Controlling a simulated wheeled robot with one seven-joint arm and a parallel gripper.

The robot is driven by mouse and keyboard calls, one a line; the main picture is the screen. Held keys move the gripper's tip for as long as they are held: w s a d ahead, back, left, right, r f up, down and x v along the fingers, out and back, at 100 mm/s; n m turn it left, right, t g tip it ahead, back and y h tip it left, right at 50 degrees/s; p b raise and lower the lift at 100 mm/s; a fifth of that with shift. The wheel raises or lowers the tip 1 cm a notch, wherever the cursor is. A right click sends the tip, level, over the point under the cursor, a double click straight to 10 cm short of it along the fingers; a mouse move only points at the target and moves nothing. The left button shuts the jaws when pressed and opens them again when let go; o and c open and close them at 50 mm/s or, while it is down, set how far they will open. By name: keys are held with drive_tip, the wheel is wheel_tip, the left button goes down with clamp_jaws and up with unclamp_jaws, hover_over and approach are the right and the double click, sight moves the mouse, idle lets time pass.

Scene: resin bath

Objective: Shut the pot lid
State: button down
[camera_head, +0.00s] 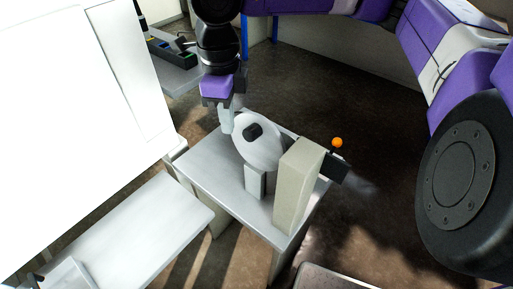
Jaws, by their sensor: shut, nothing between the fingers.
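The pot lid (258,152) is a pale grey round disc with a dark knob (252,131) on it. It looks tilted, standing above a small grey table. I cannot make out the pot's body clearly; a short grey upright piece (255,181) shows under the lid. My gripper (227,128) points down at the lid's left edge, its fingers shut and empty. It is very close to the rim, but I cannot tell whether it touches.
A tall beige block (294,190) stands right of the lid, with a dark box (336,166) and an orange ball (337,142) beside it. The table (207,165) is bare at left. A white bench (140,228) stands at lower left. A large white panel fills the upper left.

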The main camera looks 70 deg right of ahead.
wheel_tip(320, 180, down, 2)
drive_tip(key=b, duration=0.2)
drive_tip(key=shift+f+b, duration=0.25)
drive_tip(key=shift+b, duration=0.1)
drive_tip(key=s+d+r+b, duration=0.2)
drive_tip(key=s+d, duration=0.1)
drive_tip(key=d, duration=0.8)
drive_tip(key=shift+s+d, duration=0.2)
drive_tip(key=shift+d, duration=0.1)
idle(1.3)
drive_tip(key=shift+r, duration=0.2)
wheel_tip(320, 180, up, 8)
drive_tip(key=p, duration=0.3)
drive_tip(key=shift+f+p, duration=0.15)
drive_tip(key=shift+p, duration=0.15)
idle(0.7)
idle(0.5)
